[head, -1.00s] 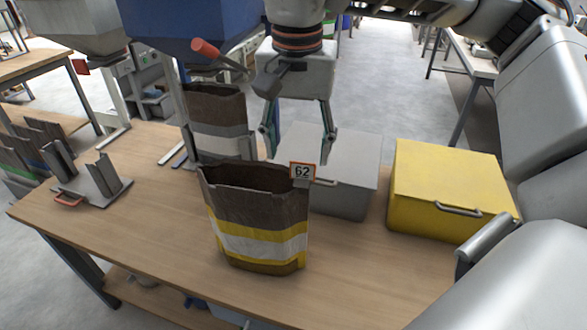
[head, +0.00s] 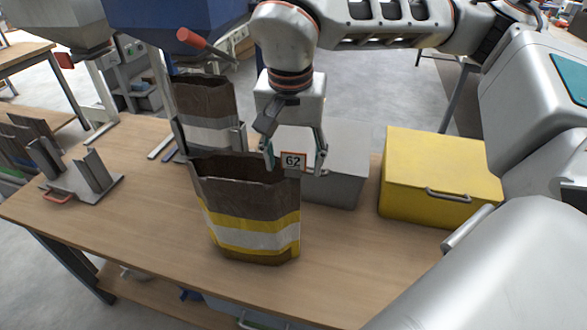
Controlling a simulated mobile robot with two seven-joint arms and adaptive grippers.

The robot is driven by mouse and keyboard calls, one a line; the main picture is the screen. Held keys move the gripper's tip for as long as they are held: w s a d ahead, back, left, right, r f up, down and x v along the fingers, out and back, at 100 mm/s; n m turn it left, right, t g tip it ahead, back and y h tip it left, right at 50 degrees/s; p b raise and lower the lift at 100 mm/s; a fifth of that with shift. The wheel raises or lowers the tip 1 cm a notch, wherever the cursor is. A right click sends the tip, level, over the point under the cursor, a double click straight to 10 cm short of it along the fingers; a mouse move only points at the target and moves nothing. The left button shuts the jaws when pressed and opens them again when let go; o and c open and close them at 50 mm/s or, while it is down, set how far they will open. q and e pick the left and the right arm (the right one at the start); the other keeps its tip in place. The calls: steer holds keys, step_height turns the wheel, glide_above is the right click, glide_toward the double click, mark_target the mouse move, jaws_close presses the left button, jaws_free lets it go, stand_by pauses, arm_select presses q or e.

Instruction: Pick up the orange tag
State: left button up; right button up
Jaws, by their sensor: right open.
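The orange tag (head: 293,160) is a small white card with an orange border and the number 62. It sits upright at the top right corner of a brown bag (head: 250,211) with white and yellow bands, which stands open on the table. My right gripper (head: 294,165) points down with its two fingers apart, one on each side of the tag in the head view. I cannot tell whether a finger touches the tag. My left gripper is not in view.
A grey box (head: 345,180) stands behind the tag and a yellow box (head: 438,176) stands to the right. A second brown bag (head: 204,105) stands behind on the left under a blue hopper (head: 165,22). A metal stand (head: 85,180) is on the left of the wooden table (head: 150,215).

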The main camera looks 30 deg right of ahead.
steer(key=c, duration=1.2)
steer(key=shift+o, duration=0.2)
steer(key=shift+r, duration=0.1)
